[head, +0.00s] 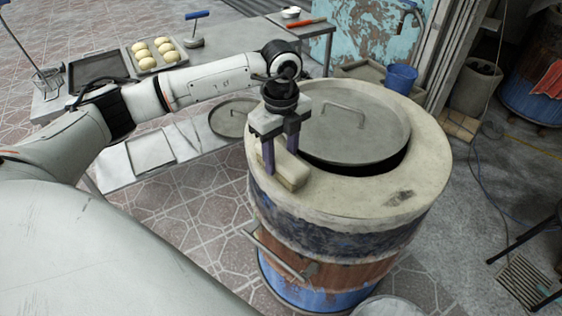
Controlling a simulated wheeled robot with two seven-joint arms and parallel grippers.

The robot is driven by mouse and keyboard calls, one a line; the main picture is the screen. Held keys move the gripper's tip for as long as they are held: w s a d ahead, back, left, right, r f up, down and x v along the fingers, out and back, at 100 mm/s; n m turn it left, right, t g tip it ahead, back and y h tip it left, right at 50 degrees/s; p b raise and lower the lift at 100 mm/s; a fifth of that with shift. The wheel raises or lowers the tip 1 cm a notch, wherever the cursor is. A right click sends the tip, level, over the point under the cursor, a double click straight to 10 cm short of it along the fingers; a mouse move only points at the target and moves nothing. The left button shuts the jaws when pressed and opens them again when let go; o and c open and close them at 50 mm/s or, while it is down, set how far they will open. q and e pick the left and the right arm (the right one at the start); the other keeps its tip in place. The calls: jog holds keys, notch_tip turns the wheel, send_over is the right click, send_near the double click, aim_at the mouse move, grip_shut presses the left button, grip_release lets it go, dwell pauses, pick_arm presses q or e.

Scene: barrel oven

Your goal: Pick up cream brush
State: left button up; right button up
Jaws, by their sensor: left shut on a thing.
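The cream brush (291,173) is a pale block at the left part of the barrel oven's (425,183) top rim. My left gripper (281,160) reaches down over it from above and is shut on it, with dark fingers on either side. I cannot tell whether the brush still touches the rim. The fingers hide part of it. My right gripper is not in view.
A round metal lid (345,125) with a handle covers the oven opening beside the brush. A tray of dough balls (154,54) lies on the table at the upper left. A blue bucket (400,78) stands behind the oven.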

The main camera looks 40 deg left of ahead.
aim_at(281, 155)
pick_arm(q)
jog(key=shift+r, duration=0.1)
notch_tip(281, 155, up, 10)
jog(key=shift+f+b, duration=0.1)
jog(key=shift+b, duration=0.25)
